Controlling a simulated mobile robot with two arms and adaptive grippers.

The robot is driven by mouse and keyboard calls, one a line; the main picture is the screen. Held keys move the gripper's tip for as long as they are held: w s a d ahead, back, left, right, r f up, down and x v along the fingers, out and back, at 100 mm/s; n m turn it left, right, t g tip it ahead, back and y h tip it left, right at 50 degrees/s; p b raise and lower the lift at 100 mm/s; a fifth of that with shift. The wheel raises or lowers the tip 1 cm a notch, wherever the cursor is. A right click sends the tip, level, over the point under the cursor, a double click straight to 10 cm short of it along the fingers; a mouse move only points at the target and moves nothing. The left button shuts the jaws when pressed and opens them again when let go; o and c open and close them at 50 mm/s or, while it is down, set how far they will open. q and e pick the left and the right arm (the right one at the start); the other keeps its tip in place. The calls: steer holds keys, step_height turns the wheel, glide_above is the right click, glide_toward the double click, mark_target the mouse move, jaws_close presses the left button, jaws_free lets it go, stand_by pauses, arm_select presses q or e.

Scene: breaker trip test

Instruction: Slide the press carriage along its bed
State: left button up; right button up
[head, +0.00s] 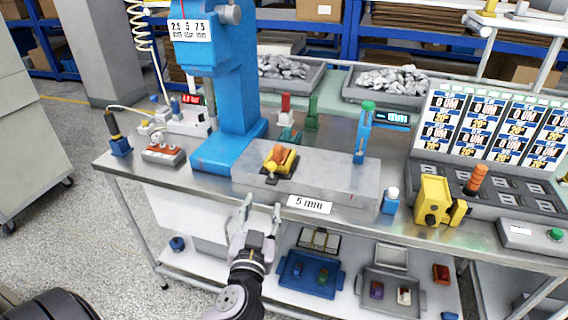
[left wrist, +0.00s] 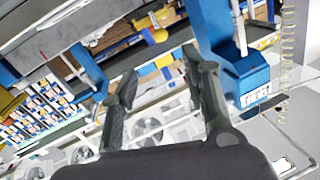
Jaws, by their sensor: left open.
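The blue press (head: 235,95) stands on the bench, with a grey bed (head: 335,185) running to the right from its foot. On the bed sits what looks like the carriage, a dark plate (head: 270,179) carrying a yellow holder (head: 291,165) and an orange-brown piece (head: 281,155). My left gripper (head: 261,210) is open and empty at the bench's front edge, below and in front of the carriage, apart from it. In the left wrist view its fingers (left wrist: 163,80) are spread, and a blue structure (left wrist: 235,70) shows beyond them. My right gripper is not in view.
A "5 mm" label (head: 310,204) lies before the bed. A green-topped blue post (head: 362,135) stands by the bed's back right. A yellow device (head: 433,200) and blue bottle (head: 390,201) stand to the right. A red-buttoned box (head: 163,154) stands left of the press.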

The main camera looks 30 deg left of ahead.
mark_target(271, 169)
arm_select(q)
steer(key=p+x, duration=0.3)
steer(key=x, duration=1.2)
steer(key=shift+w+a+p, duration=0.2)
steer(key=shift+w+p, duration=0.15)
steer(key=shift+w+a+f, duration=0.1)
steer(key=shift+w+a, duration=0.1)
steer(key=shift+w, duration=0.2)
steer(key=shift+c, duration=0.4)
jaws_close()
